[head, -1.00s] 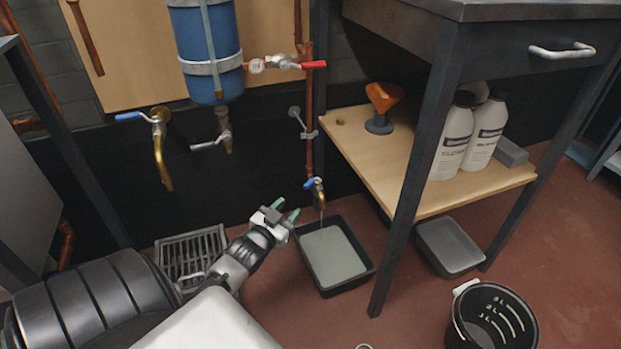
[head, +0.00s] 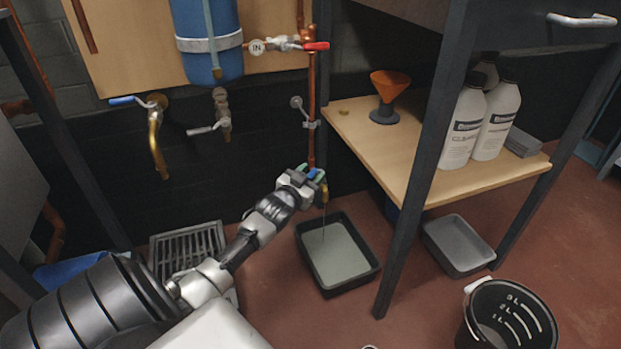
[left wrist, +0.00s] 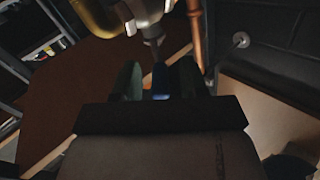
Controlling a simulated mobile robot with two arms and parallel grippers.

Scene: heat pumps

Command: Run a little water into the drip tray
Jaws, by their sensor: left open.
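A black tray (head: 366,283) with pale grey-green contents stands on the floor below a small brass tap (head: 324,190). A thin stream runs from the tap's spout down into the tray. The tap's blue handle (head: 315,173) is at my left gripper (head: 311,171), which partly hides it. In the left wrist view, the green-tipped fingers of my left gripper (left wrist: 158,78) are apart, with the blue handle (left wrist: 160,82) between them. Whether a finger touches it I cannot tell. My right gripper is not in view.
A copper pipe (head: 311,120) rises above the tap. A wooden shelf (head: 385,155) with an orange funnel (head: 388,88) and white bottles (head: 465,125) is to the right. A floor grate (head: 187,250), a grey tray (head: 457,245) and a black bucket (head: 500,325) stand around.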

